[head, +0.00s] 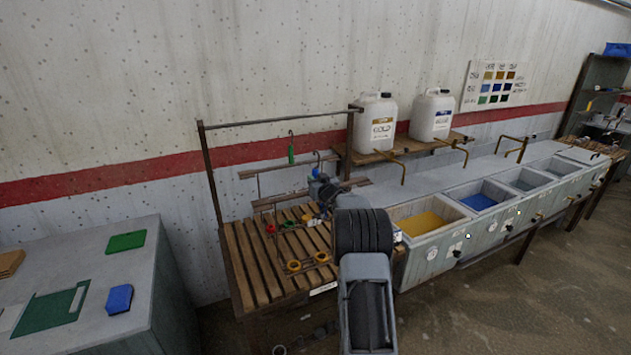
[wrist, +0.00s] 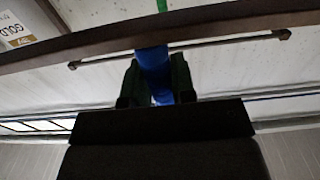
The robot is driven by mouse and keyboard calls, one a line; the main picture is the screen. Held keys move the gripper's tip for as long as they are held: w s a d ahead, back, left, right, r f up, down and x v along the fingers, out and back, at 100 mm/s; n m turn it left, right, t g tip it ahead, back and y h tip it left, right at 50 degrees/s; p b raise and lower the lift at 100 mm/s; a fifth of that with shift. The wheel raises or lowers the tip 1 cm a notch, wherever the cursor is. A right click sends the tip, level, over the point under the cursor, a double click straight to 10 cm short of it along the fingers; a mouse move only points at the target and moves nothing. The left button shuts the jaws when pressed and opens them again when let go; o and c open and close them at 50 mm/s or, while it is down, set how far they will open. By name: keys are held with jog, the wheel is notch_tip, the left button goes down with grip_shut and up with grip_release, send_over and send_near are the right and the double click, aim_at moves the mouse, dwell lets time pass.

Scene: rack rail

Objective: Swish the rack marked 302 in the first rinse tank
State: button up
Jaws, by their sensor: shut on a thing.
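My gripper (head: 322,187) is above the slatted bench, beneath the overhead rail (head: 280,118). In the wrist view its two dark fingers (wrist: 155,85) are shut on a blue grip (wrist: 152,62). In the head view the top of a blue grip with a hook (head: 317,158) shows just above the gripper. Dark rack bars (head: 275,200) show beside it, but my arm hides part of them. I cannot read the number 302 on any rack. A row of tanks stands to the right: one with yellow liquid (head: 422,224), one with blue (head: 479,202), then greyer ones (head: 525,181).
A green-gripped hook (head: 291,150) hangs on the rail. Yellow rings (head: 294,266) and small coloured pieces are on the slatted bench (head: 250,270). Two white jugs (head: 376,122) stand on a shelf behind the tanks. Brass taps (head: 453,148) stick out over the tanks. A grey cabinet (head: 165,300) is at left.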

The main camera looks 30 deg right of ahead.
aim_at(317, 172)
grip_shut()
jog(key=shift+r+p, duration=1.25)
jog(key=shift+r, duration=0.5)
jog(key=shift+s+a+b, duration=0.2)
jog(key=shift+s+b, duration=0.6)
jog(key=shift+s, duration=0.7)
jog(key=shift+s+a+b, duration=0.2)
jog(key=shift+s+b, duration=0.2)
jog(key=shift+s, duration=1.1)
jog(key=shift+s+a+b, duration=0.2)
jog(key=shift+s+b, duration=0.15)
jog(key=shift+s, duration=1.1)
jog(key=shift+o, duration=1.3)
grip_release()
grip_shut()
